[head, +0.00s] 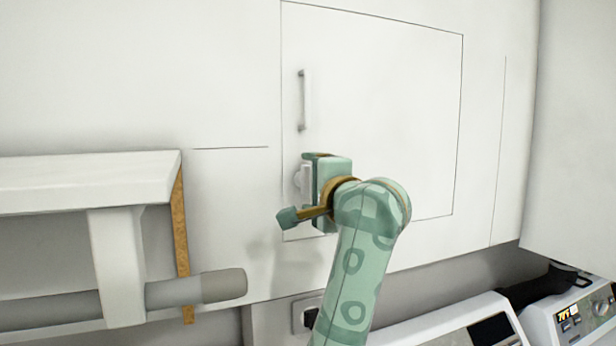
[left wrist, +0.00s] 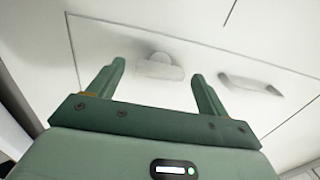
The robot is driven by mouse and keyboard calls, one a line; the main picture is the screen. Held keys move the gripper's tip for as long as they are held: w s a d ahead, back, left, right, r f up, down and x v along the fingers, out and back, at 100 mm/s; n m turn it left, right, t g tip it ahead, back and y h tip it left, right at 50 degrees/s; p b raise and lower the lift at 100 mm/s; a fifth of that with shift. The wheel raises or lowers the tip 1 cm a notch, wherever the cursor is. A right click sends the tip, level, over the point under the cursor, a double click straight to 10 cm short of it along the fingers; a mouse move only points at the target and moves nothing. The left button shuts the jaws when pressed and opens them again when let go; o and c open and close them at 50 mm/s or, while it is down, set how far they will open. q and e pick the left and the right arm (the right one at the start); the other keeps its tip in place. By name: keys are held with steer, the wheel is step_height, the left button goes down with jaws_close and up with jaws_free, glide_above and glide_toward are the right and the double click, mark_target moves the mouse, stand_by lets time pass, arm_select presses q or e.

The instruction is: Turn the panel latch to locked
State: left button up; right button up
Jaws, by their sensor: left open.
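The panel latch (head: 300,180) is a small white knob near the left edge of the white panel door (head: 390,110), below the door's handle. My left gripper (head: 307,186) is right at it and partly hides it in the head view. In the left wrist view the latch (left wrist: 160,68) shows as a round base with a flat grip, lying between the two spread fingers of my left gripper (left wrist: 158,76). The fingers are open, and I see no clear contact with the latch. Its exact turn is hard to read. My right gripper is not in view.
A slim upright handle (head: 303,100) sits on the door above the latch and also shows in the wrist view (left wrist: 250,86). A white shelf (head: 80,180) with a grey bar (head: 195,289) stands at the left. White appliances (head: 570,325) stand at the lower right.

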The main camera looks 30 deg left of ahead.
arm_select(q)
steer(key=shift+x, duration=0.8)
steer(key=c, duration=1)
